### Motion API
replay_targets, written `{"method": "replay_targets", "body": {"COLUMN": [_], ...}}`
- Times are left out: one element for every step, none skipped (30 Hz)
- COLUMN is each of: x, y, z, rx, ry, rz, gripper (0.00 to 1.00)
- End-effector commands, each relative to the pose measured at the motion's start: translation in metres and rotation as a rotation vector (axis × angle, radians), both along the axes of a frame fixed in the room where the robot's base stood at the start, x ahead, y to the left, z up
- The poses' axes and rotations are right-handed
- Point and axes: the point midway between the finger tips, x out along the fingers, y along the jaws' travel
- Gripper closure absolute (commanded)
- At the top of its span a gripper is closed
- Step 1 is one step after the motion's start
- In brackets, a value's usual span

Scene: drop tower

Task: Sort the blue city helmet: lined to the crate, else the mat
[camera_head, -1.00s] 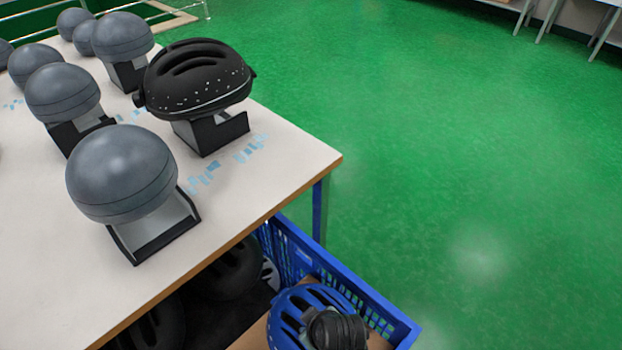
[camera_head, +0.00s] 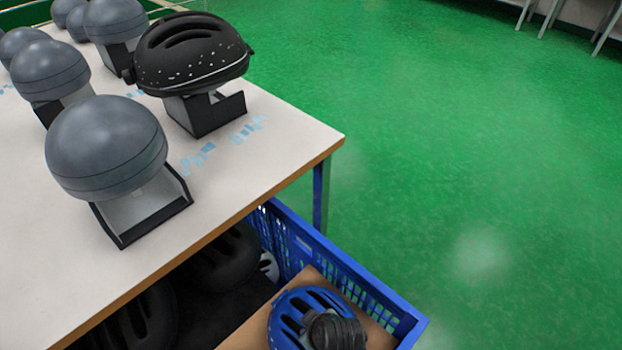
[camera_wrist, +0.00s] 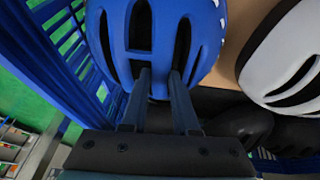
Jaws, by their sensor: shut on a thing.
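The blue city helmet (camera_head: 290,312) shows its vented outer shell at the bottom of the head view, over or in the blue crate (camera_head: 372,284); I cannot tell whether it rests on anything. In the wrist view the blue helmet (camera_wrist: 205,25) fills the top middle, beside the crate's slatted wall (camera_wrist: 60,50). My gripper (camera_wrist: 160,75) is shut on the helmet at its near edge, around the vents. In the head view my dark wrist covers part of the helmet's right side. The helmet's inside is hidden, so its lining cannot be seen. No mat is identifiable.
Cardboard (camera_head: 322,284) lies in the crate, with dark helmets (camera_head: 225,260) left of it. A white helmet (camera_wrist: 285,55) is right of the blue one. A white table (camera_head: 250,165) bears grey headforms (camera_head: 107,145) and a black helmet (camera_head: 192,58). Green floor is open to the right.

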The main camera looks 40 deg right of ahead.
Motion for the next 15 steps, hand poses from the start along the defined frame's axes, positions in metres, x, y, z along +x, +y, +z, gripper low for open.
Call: {"method": "replay_targets", "body": {"x": [0.0007, 0.0006, 0.0007, 0.0007, 0.0006, 0.0006, 0.0006, 0.0006, 0.0006, 0.0006, 0.0005, 0.0005, 0.0005, 0.0005, 0.0005], "y": [-0.0004, -0.0004, -0.0004, -0.0004, -0.0003, -0.0003, -0.0003, -0.0003, -0.0003, -0.0002, -0.0003, -0.0003, -0.0003, -0.0002, -0.0003], "z": [0.0003, 0.0000, -0.0007, -0.0012, -0.0018, -0.0027, -0.0033, -0.0040, -0.0048, -0.0055, -0.0061, -0.0069, -0.0075, -0.0082, -0.0089], "rx": [-0.001, -0.001, -0.001, -0.001, -0.001, -0.001, -0.001, -0.001, -0.001, -0.001, -0.001, -0.001, -0.001, -0.001, -0.001], "ry": [-0.002, -0.002, -0.002, -0.002, -0.002, -0.002, -0.002, -0.001, -0.001, -0.001, -0.001, -0.001, -0.001, -0.001, -0.001], "rz": [0.000, 0.000, 0.000, 0.000, 0.000, 0.000, 0.000, 0.000, 0.000, 0.000, 0.000, 0.000, 0.000, 0.000, 0.000], "gripper": [1.00, 1.00, 1.00, 1.00, 1.00, 1.00, 1.00, 1.00, 1.00, 1.00, 1.00, 1.00, 1.00, 1.00, 1.00]}}
